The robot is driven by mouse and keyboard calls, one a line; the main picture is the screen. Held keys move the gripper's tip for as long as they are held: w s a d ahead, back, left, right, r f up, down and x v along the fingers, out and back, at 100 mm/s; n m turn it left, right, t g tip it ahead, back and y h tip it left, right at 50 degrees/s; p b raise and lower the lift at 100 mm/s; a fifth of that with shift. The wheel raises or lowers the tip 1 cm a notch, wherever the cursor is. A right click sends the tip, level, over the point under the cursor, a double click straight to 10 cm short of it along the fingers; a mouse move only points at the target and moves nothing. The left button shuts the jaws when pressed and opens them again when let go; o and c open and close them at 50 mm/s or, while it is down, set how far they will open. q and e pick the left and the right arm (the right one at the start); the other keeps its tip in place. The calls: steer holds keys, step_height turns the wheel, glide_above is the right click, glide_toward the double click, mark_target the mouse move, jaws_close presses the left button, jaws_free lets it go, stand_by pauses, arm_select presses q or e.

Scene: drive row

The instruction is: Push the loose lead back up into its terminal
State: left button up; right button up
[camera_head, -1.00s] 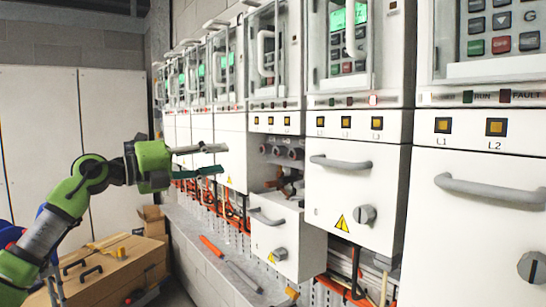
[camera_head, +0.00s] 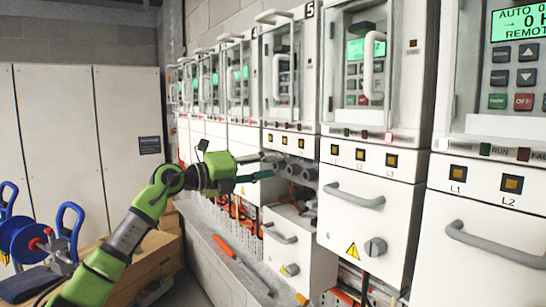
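My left gripper (camera_head: 276,166) is open and empty, with a gap between its pale upper finger and its teal lower finger. Its tips point right and overlap the left edge of an open drive compartment in the picture. Several round grey terminals (camera_head: 294,169) sit in a row at the top of that compartment. Below them, dark and brownish leads (camera_head: 306,197) show behind a lowered front cover (camera_head: 307,263) with a grey handle. I cannot tell which lead is loose, or whether the gripper touches anything. My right gripper is not in view.
Closed drive units (camera_head: 372,210) with protruding handles stand to the right, others to the left. Orange cables hang beneath. An orange-handled tool (camera_head: 224,246) lies on the ledge.

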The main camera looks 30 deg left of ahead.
arm_select(q)
steer(key=shift+x, duration=0.8)
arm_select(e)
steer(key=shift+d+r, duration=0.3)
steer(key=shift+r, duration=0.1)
arm_select(q)
jaws_close()
steer(key=shift+p, duration=0.3)
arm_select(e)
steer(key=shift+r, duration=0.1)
